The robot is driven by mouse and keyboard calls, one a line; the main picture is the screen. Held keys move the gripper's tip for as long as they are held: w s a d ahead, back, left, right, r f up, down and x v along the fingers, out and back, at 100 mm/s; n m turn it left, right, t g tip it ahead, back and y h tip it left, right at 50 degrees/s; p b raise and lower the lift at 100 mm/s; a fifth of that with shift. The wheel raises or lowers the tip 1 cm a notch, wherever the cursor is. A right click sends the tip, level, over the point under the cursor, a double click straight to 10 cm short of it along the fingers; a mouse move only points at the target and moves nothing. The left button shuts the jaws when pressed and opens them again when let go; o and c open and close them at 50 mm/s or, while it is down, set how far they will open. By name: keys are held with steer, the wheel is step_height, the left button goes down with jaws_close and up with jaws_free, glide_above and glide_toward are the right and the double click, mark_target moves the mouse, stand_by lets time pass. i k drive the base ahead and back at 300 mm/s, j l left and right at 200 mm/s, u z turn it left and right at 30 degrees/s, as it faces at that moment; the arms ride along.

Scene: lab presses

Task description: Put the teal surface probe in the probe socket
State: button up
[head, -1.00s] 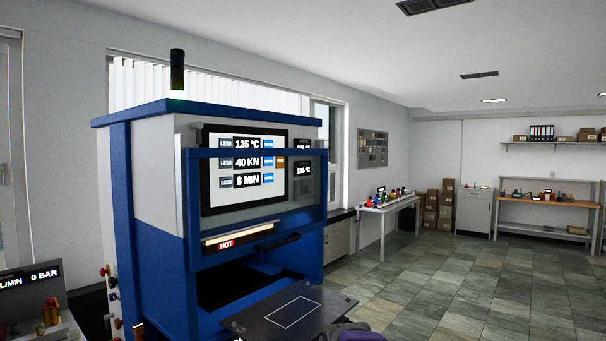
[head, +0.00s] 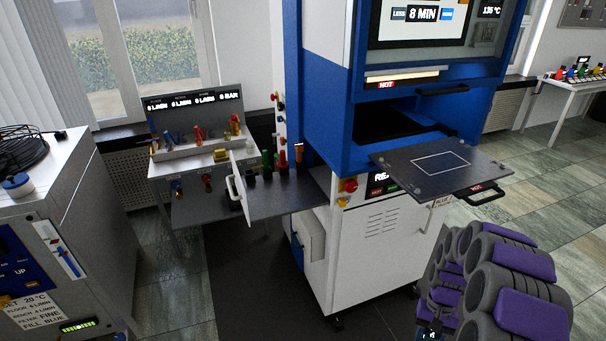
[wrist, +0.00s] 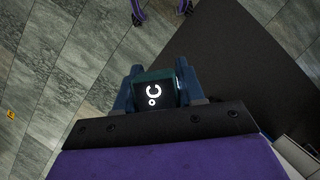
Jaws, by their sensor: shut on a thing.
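The teal surface probe (wrist: 155,78) is a small block with a lit "°C" display in the wrist view. My gripper (wrist: 157,88) is shut on it, with one dark blue finger on each side. In the head view, my arm fills the lower right and the gripper's end is mostly cut off at the bottom edge. I cannot tell the probe socket apart for certain in any view.
The blue and white press (head: 385,215) stands in the middle, its dark plate (head: 440,165) pulled out, near a "HOT" label. A bench (head: 180,152) with coloured fittings stands to its left. A white machine (head: 75,210) is far left. Tiled floor lies right.

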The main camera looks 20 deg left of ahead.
mark_target(251, 181)
steer(key=i+j+u, duration=0.1)
steer(key=j+u, duration=0.35)
steer(key=i+j+u, duration=0.1)
steer(key=u, duration=0.35)
steer(key=i+j+u, duration=0.2)
steer(key=j+u, duration=0.25)
steer(key=i+j+u, duration=0.1)
steer(key=u, duration=0.35)
steer(key=i+u, duration=0.3)
steer(key=u, duration=0.15)
steer(key=i+j+z, duration=0.1)
steer(key=i, duration=0.25)
steer(key=i+j+z, duration=0.15)
steer(key=i, duration=0.25)
steer(key=i+j+z, duration=0.1)
steer(key=z, duration=0.3)
steer(key=i+j+z, duration=0.2)
steer(key=z, duration=0.2)
steer(key=i+j+z, duration=0.2)
steer(key=z, duration=0.2)
steer(key=i+j+z, duration=0.1)
steer(key=j+z, duration=0.3)
steer(key=l, duration=0.15)
